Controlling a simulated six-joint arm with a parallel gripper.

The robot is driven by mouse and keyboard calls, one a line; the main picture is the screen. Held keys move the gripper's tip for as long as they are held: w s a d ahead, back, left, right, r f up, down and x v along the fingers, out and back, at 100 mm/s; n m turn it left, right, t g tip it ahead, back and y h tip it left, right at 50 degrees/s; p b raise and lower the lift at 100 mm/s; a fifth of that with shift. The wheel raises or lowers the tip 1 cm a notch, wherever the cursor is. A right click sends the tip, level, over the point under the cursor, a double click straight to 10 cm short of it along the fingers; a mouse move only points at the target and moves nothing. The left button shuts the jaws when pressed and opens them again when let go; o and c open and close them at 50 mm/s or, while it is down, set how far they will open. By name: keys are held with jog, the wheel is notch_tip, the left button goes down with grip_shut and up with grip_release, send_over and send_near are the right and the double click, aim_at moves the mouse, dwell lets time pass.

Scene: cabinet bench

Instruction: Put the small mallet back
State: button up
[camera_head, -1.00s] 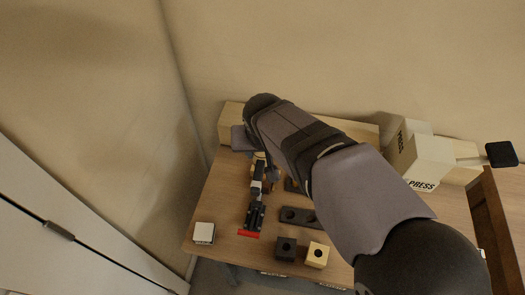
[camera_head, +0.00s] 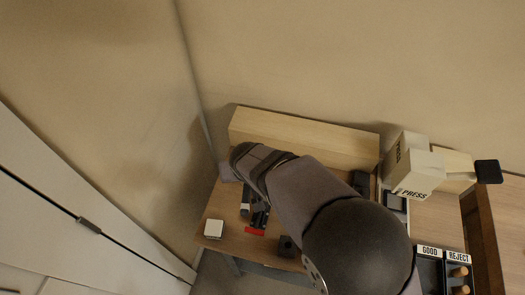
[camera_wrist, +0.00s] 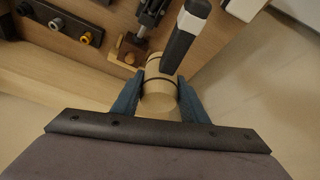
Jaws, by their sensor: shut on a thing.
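The small mallet has a pale wooden cylinder head (camera_wrist: 158,92) with dark bands and a black-and-white handle (camera_wrist: 185,35). In the wrist view my gripper (camera_wrist: 160,82) is shut on the head, one blue finger on each side. The handle points away from my wrist, up the picture. In the head view part of what looks like the handle (camera_head: 245,204) shows left of a black clamp (camera_head: 261,214) with a red end (camera_head: 254,231). My arm hides the mallet head and gripper there. I cannot tell whether the mallet touches the bench.
The clamp (camera_wrist: 150,14) is close to the handle in the wrist view. A dark rail (camera_wrist: 62,22) with several fittings lies left. A white block (camera_head: 213,229) sits at the bench's left corner. A long wooden box (camera_head: 310,137) lines the back; the press (camera_head: 415,168) stands right.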

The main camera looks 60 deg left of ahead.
jog(key=s+a+r+m+p, duration=0.1)
jog(key=a+m, duration=0.1)
jog(key=a, duration=0.7)
jog(key=shift+a+r+t, duration=0.2)
jog(key=shift+r+t, duration=0.2)
jog(key=shift+f, duration=0.2)
jog(key=shift+f+b, duration=1.6)
jog(key=shift+f, duration=1.3)
jog(key=shift+f+b, duration=1.5)
jog(key=shift+b, duration=0.75)
dwell(1.4)
